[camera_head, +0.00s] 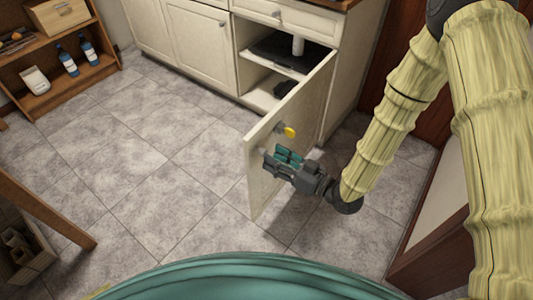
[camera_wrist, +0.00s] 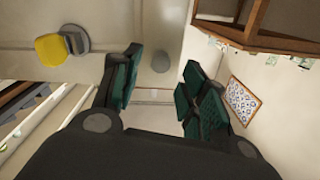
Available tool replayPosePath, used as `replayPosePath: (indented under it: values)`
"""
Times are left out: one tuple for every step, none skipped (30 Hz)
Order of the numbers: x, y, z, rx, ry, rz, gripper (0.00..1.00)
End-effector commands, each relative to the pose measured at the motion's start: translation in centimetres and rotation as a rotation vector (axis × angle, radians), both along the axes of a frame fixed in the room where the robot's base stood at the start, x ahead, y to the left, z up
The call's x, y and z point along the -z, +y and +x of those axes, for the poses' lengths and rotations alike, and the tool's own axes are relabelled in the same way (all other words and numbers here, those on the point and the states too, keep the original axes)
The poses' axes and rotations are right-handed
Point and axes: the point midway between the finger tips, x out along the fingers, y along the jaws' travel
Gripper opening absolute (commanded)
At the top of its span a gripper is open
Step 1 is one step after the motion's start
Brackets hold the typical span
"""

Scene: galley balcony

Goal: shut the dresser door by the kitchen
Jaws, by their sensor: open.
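The dresser door (camera_head: 300,105) is cream and stands swung out from the dresser (camera_head: 350,60), hinged on its right side. A yellow knob (camera_head: 289,132) is on its visible face. In the wrist view, the yellow knob (camera_wrist: 50,50) is at upper left on the cream door panel (camera_wrist: 120,20). My gripper (camera_head: 277,158), with teal finger pads, is open in front of the door's outer part, just below the knob. In the wrist view nothing is between its fingers (camera_wrist: 160,80). I cannot tell whether it touches the door.
The dresser's open inside shows a dark item on a shelf (camera_head: 275,82). Tiled floor (camera_head: 150,190) is clear left of the door. A wooden shelf (camera_head: 60,90) with bottles stands at far left. A wood-edged panel (camera_head: 430,250) stands at lower right near my arm.

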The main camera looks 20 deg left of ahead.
Motion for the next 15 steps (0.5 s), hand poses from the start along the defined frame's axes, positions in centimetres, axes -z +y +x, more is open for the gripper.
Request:
replayPosePath:
  values:
    - [0.0, 0.8, 0.2, -0.001, -0.001, 0.000, 0.43]
    - [0.0, 1.1, 0.3, -0.001, -0.001, 0.000, 0.43]
    - [0.1, 1.6, 0.5, -0.001, -0.001, 0.000, 0.43]
    - [0.0, 1.9, 0.6, -0.001, -0.001, 0.000, 0.43]
    - [0.1, 2.2, 0.7, -0.001, -0.001, -0.001, 0.43]
    - [0.1, 2.6, 0.8, 0.000, -0.001, -0.001, 0.43]
    - [0.1, 2.8, 0.9, 0.000, -0.001, -0.001, 0.43]
    - [0.1, 3.0, 0.9, 0.000, -0.001, -0.001, 0.43]
    - [0.1, 3.2, 1.0, 0.000, -0.001, -0.001, 0.43]
    - [0.1, 3.3, 1.0, 0.000, -0.001, -0.001, 0.43]
    - [0.1, 3.4, 1.1, 0.000, 0.000, -0.001, 0.43]
    - [0.0, 3.5, 1.1, 0.000, 0.000, -0.001, 0.43]
    - [0.0, 3.5, 1.1, 0.001, 0.000, -0.001, 0.43]
    - [0.0, 3.6, 1.1, 0.001, 0.000, -0.001, 0.43]
    - [0.0, 3.6, 1.2, 0.001, 0.000, -0.001, 0.43]
